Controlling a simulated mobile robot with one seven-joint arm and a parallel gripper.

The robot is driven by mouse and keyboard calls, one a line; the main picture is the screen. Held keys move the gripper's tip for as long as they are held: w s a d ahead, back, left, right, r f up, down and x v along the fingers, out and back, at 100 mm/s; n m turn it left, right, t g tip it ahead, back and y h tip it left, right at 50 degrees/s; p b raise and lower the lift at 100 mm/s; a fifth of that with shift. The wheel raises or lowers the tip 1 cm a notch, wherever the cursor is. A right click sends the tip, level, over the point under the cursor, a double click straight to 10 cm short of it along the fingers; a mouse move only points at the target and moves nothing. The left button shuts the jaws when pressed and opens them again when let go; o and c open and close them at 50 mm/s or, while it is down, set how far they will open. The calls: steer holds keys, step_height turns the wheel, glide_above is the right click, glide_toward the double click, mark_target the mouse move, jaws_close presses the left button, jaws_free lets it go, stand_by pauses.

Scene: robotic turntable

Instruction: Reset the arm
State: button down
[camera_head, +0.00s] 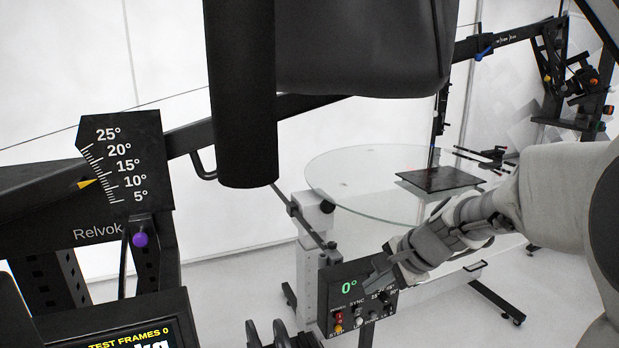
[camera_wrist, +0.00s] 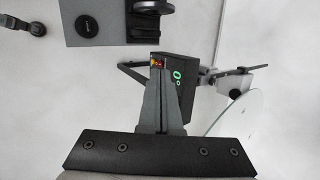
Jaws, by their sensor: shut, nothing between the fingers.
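My arm comes in from the right in the head view, bent towards the control box. My gripper (camera_head: 380,278) is shut and empty, in front of the right part of the box. In the wrist view its fingers (camera_wrist: 155,75) lie together and overlap the box. The black control box (camera_head: 343,298) shows a green 0° and has several small knobs and switches. It also shows in the wrist view (camera_wrist: 180,80). Whether my fingertips touch the box, I cannot tell. A black boom arm (camera_head: 300,104) carries an angle scale (camera_head: 124,165), its yellow pointer just above 10°.
A round glass turntable (camera_head: 335,168) with a black square plate (camera_head: 440,179) stands behind the box. A large dark camera rig (camera_head: 345,45) fills the upper middle. A screen (camera_head: 128,335) is at lower left. White floor shows between the stands.

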steer(key=s+r+n+h+p, duration=0.1)
steer(key=s+r+n, duration=0.3)
steer(key=s, duration=0.7)
steer(key=s+d+r+n+h+p, duration=0.1)
steer(key=s+r+n+h+p, duration=0.1)
steer(key=s+n, duration=0.7)
steer(key=s+r+h, duration=0.1)
steer(key=s+r, duration=0.1)
steer(key=s, duration=0.1)
steer(key=shift+s+d+n+h, duration=0.15)
steer(key=shift+s+n+h, duration=0.15)
